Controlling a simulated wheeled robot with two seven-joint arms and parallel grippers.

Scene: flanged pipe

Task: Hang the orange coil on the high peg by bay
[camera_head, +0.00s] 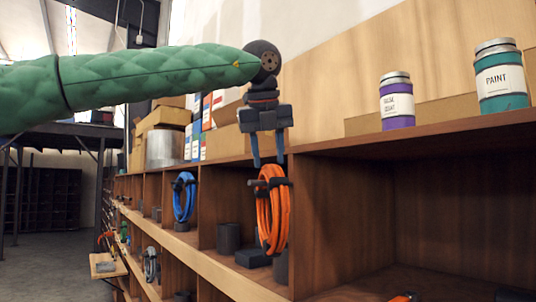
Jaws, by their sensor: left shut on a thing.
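The orange coil (273,222) hangs upright in front of a shelf divider at the centre of the head view. My left gripper (268,164) points down from above, with its two fingers at the top of the coil, and is shut on it. A dark peg (283,183) shows at the upper part of the coil. I cannot tell whether the coil rests on it. My right gripper is not in view.
A blue coil (184,197) hangs on a divider farther left. Purple (397,106) and teal (502,88) paint cans stand on the shelf top. Dark blocks and cylinders (229,237) sit in the bay behind the orange coil. The large right bay looks mostly empty.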

